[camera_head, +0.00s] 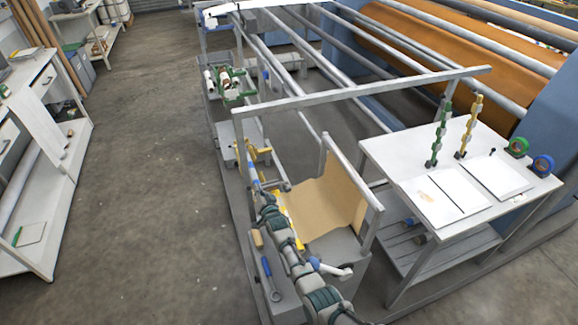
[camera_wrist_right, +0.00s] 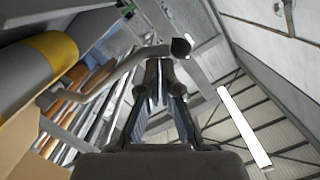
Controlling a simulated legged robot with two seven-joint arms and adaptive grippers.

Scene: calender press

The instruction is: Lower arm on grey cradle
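My right gripper (camera_head: 253,172) is at the far end of my arm, which reaches up from the bottom of the head view along the left side of a grey frame. In the right wrist view, the gripper (camera_wrist_right: 160,70) points upward with its fingers close together. A grey roll with a yellow band (camera_wrist_right: 52,52) lies left of the fingers. I cannot make out for certain which part is the grey cradle; my arm covers much there. My left gripper is not in view.
A beige sheet (camera_head: 322,203) hangs in the frame right of my arm. Farther off stands a green holder (camera_head: 233,92). A white table (camera_head: 395,160) is at right. The floor (camera_head: 140,190) at left is clear.

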